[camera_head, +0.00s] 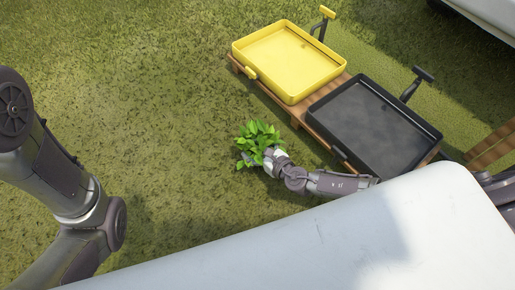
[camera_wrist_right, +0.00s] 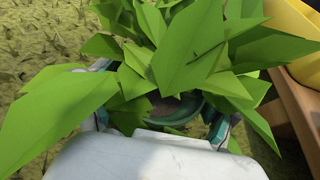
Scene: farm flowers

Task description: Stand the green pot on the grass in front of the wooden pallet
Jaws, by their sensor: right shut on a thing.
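A leafy green plant (camera_head: 258,136) hides most of the pot in the head view. In the right wrist view, a bit of the green pot's rim (camera_wrist_right: 178,112) and dark soil show between the leaves. My right gripper (camera_head: 271,156) is shut on the pot, one finger at each side. The pot is over the grass just left of the wooden pallet (camera_head: 297,112), apart from it. I cannot tell whether its base touches the ground. The pallet also shows at the right of the wrist view (camera_wrist_right: 292,105). My left gripper is out of view.
A yellow tray cart (camera_head: 285,62) and a black tray cart (camera_head: 372,128) stand on the pallet, handles toward the far side. Open grass (camera_head: 165,120) lies left of the pallet. A white surface fills the bottom right. Another pale object (camera_head: 490,18) is at the top right.

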